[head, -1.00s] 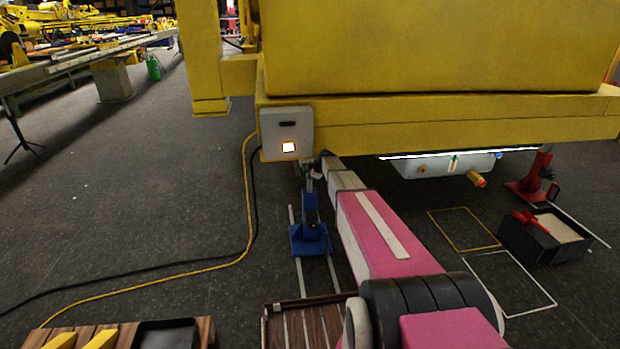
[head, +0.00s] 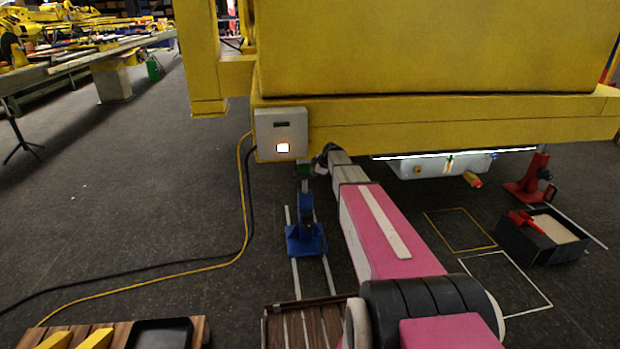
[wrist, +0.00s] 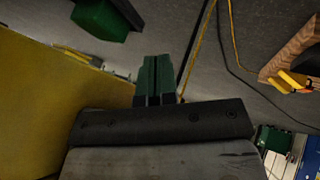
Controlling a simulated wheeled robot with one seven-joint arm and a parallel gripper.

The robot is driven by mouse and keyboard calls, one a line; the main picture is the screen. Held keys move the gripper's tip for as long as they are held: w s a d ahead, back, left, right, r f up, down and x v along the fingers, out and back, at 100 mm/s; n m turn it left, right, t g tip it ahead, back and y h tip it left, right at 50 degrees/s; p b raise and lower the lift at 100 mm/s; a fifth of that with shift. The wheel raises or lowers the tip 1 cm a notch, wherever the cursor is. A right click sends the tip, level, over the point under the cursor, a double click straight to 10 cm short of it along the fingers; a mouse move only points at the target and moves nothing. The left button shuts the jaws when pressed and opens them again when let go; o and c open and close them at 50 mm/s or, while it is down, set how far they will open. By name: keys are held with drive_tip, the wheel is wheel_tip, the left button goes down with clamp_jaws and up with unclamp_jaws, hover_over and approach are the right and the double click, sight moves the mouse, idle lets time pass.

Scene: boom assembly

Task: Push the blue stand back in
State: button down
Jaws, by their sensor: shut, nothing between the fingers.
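The blue stand (head: 305,239) is upright on the floor between two pale floor strips, in front of the yellow machine's beam. It has a wide base and a narrow upper post. My arm reaches forward from the lower right, and its dark wrist end is under the beam, just right of the stand's top. A small green part, apparently my gripper's fingers (head: 304,170), shows above the post; I cannot tell whether it touches. In the wrist view the green fingers (wrist: 158,76) are pressed together and empty. The blue stand is not clearly seen there.
The yellow beam (head: 430,125) hangs low over my wrist, with a grey lit box (head: 281,135) on its corner. Cables (head: 246,215) run along the floor to the left. A slatted wooden crate (head: 300,325) is nearer. A black bin (head: 545,236) and red jack (head: 530,182) are right.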

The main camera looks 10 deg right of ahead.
drive_tip(key=m+t+h, duration=0.5)
drive_tip(key=m+t, duration=0.7)
drive_tip(key=m, duration=2.3)
approach(298, 177)
drive_tip(key=w, duration=0.7)
drive_tip(key=shift+w+d+f, duration=0.1)
drive_tip(key=shift+w+f, duration=0.15)
